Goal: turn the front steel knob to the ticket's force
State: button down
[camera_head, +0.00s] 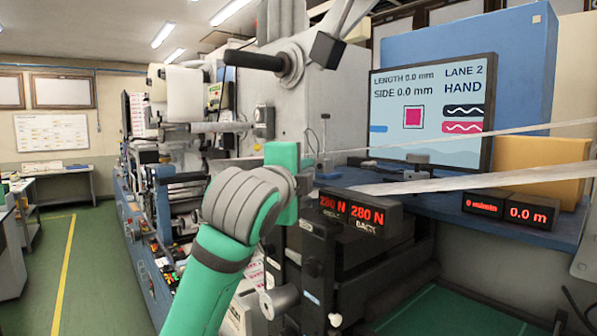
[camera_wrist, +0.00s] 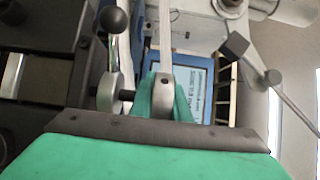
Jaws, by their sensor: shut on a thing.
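My gripper (camera_head: 284,182) is up against the front of the machine, left of the force displays; its body hides what it holds in the head view. In the wrist view my gripper's green fingers (camera_wrist: 163,101) are shut on a round steel knob (camera_wrist: 162,96). Another steel knob (camera_head: 280,300) sticks out lower down, clear of my gripper. A blue-edged panel with small text (camera_wrist: 192,84) lies behind the fingers; I cannot read it or tell whether it is the ticket.
A black ball-ended lever (camera_wrist: 114,22) stands close left of the fingers in the wrist view. A pale web (camera_head: 470,181) runs right above the displays. The screen (camera_head: 432,110) reads LENGTH 0.0 mm, SIDE 0.0 mm, LANE 2, HAND. Open green floor (camera_head: 60,260) lies left.

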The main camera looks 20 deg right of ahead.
jog(key=s+m+g+h, duration=0.1)
jog(key=m+g+h, duration=0.1)
jog(key=g, duration=0.3)
jog(key=s+d+m+g+h, duration=0.1)
jog(key=m+g+h, duration=0.2)
jog(key=m+g, duration=0.2)
jog(key=s+m+g+h, duration=0.1)
jog(key=m+g+h, duration=0.1)
jog(key=m+g, duration=0.2)
jog(key=shift+s+d+g, duration=0.1)
jog(key=shift+d+g, duration=0.3)
jog(key=shift+g, duration=0.2)
jog(key=shift+s, duration=0.1)
jog(key=c, duration=1.7)
grip_release()
